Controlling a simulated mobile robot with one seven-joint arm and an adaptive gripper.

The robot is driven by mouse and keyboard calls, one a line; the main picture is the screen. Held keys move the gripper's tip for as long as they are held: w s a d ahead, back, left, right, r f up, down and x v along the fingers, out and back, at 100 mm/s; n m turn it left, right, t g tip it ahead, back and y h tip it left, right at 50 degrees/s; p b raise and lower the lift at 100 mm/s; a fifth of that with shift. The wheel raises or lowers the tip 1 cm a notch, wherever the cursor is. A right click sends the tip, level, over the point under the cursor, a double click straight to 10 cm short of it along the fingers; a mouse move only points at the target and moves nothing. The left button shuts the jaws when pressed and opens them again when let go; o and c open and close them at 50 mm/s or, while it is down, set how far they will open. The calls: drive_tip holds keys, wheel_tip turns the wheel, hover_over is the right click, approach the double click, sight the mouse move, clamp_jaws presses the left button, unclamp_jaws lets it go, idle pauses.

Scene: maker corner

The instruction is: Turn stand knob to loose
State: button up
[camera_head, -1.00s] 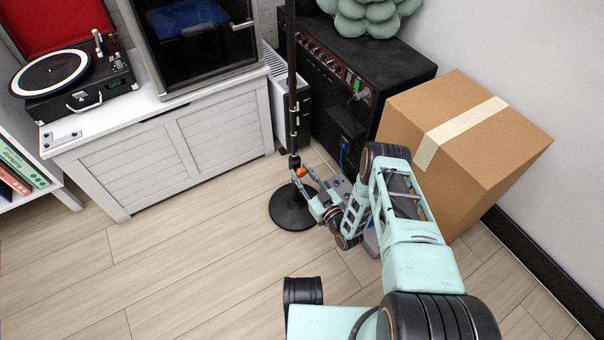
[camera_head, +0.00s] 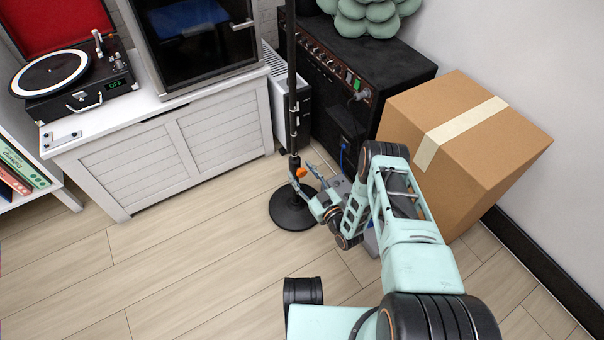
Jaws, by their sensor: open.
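The stand is a black upright pole (camera_head: 291,75) on a round black base (camera_head: 293,212) on the floor. A small orange knob (camera_head: 301,172) sits low on the pole, on its right side. My gripper (camera_head: 302,173) is open at the knob, with one finger to its left and the other to its right. Whether either finger touches the knob is too small to tell. The knob's markings cannot be read.
A cardboard box (camera_head: 470,125) stands right of my arm. A black amplifier (camera_head: 345,85) is behind the stand. A white cabinet (camera_head: 170,150) with a turntable (camera_head: 70,80) is on the left. The wooden floor (camera_head: 200,270) in front is clear.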

sight(302, 170)
wheel_tip(302, 170, up, 10)
drive_tip(key=shift+f, duration=0.1)
idle(0.4)
